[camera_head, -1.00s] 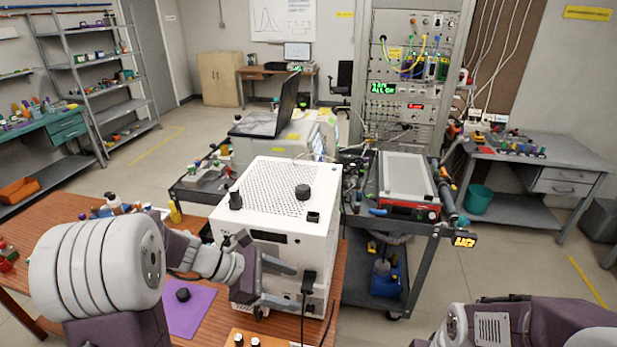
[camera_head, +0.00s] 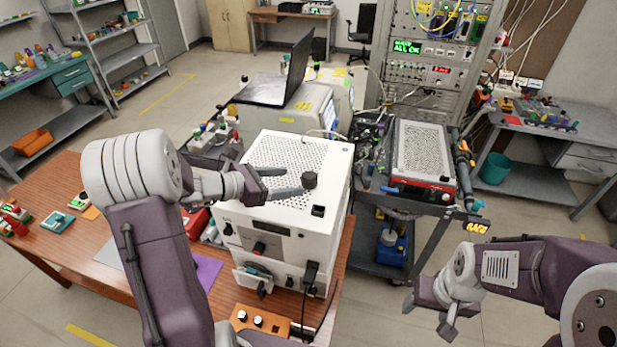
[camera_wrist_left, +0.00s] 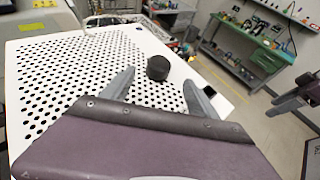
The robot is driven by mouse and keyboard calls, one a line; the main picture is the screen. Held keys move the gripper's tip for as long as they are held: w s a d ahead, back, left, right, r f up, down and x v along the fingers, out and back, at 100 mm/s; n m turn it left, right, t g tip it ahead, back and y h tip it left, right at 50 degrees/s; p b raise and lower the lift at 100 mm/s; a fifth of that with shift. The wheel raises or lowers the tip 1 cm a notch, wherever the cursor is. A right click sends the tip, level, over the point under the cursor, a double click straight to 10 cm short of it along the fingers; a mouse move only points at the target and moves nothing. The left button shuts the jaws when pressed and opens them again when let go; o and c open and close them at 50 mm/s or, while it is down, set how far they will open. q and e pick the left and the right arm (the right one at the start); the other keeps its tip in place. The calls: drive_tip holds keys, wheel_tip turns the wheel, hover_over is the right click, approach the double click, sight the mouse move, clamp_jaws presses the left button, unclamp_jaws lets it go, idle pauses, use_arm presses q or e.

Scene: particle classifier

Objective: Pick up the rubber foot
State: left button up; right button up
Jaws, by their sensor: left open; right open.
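The rubber foot (camera_head: 309,180), a short black cylinder, stands on the perforated top of the white box (camera_head: 325,225). My left gripper (camera_head: 292,181) is open over the box top, its fingers pointing right towards the foot. In the left wrist view the foot (camera_wrist_left: 158,67) shows just beyond and between the two spread fingertips (camera_wrist_left: 160,88); I cannot tell whether they touch it. My right gripper (camera_head: 428,312) is open and empty, low at the right, away from the box.
The box stands on a wooden table (camera_head: 60,245) with a purple mat (camera_head: 207,272) and an orange block (camera_head: 262,322). A black laptop (camera_head: 285,85) sits on equipment behind. A cart with a red-and-white instrument (camera_head: 422,160) stands to the right. Floor between cart and right arm is clear.

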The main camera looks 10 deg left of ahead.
sight(302, 180)
use_arm(q)
drive_tip(key=shift+w+d+f, duration=0.15)
drive_tip(key=shift+w+f, duration=0.15)
drive_tip(key=shift+w, duration=0.3)
drive_tip(key=shift+w+d+f, duration=0.15)
drive_tip(key=shift+w+f, duration=0.1)
drive_tip(key=shift+w, duration=0.3)
drive_tip(key=d+p, duration=0.1)
drive_tip(key=w+d+f+p, duration=0.1)
drive_tip(key=d, duration=0.1)
drive_tip(key=shift+w+d, duration=0.2)
drive_tip(key=shift+w+f, duration=0.4)
drive_tip(key=shift+w, duration=0.25)
drive_tip(key=shift+c, duration=0.4)
drive_tip(key=c, duration=0.5)
drive_tip(key=shift+s+r, duration=0.15)
drive_tip(key=shift+s, duration=0.2)
drive_tip(key=c, duration=0.9)
drive_tip(key=shift+w, duration=0.1)
use_arm(e)
drive_tip(key=shift+w+d+r, duration=0.1)
drive_tip(key=shift+w+r, duration=0.1)
drive_tip(key=shift+r, duration=0.25)
drive_tip(key=shift+w+r, duration=0.2)
drive_tip(key=shift+r, duration=0.25)
